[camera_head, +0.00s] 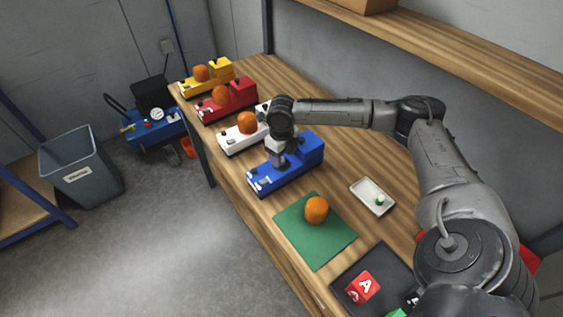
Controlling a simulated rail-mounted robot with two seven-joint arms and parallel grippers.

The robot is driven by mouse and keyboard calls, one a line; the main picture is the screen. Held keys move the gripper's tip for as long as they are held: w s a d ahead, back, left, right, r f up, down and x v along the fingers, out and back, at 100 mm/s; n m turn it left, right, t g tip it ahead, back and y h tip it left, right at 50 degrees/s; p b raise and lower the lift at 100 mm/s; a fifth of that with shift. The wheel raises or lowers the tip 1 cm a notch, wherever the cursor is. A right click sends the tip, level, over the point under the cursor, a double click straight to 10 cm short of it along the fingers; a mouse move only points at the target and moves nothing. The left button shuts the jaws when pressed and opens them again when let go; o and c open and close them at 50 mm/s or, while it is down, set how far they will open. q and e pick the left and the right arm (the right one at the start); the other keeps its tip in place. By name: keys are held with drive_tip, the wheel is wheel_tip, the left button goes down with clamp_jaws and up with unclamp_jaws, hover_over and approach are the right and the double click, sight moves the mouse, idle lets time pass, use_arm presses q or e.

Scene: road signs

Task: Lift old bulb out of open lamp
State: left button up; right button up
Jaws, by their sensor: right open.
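The open lamp is the blue base (296,172) on the workbench; no orange dome sits on it. An orange dome (316,210) lies on a green mat (310,250) in front of the blue lamp. My right gripper (279,162) points down over the middle of the blue lamp, its jaws open. The gripper hides the lamp's socket, so I cannot see the old bulb. A small bulb (379,200) lies in a white tray (366,187) to the right of the mat. My left gripper is not in view.
White (236,143), red (241,92) and yellow (222,69) lamps with orange domes stand farther along the bench. A dark tray (345,284) with lettered cubes (363,287) is at the near end. A grey bin (80,170) stands on the floor at left. A shelf (470,65) runs above the bench.

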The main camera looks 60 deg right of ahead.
drive_tip(key=shift+f, duration=0.6)
drive_tip(key=shift+c, duration=0.9)
drive_tip(key=c, duration=0.8)
drive_tip(key=shift+r, duration=0.1)
wheel_tip(320, 180, up, 10)
drive_tip(key=shift+p, duration=0.85)
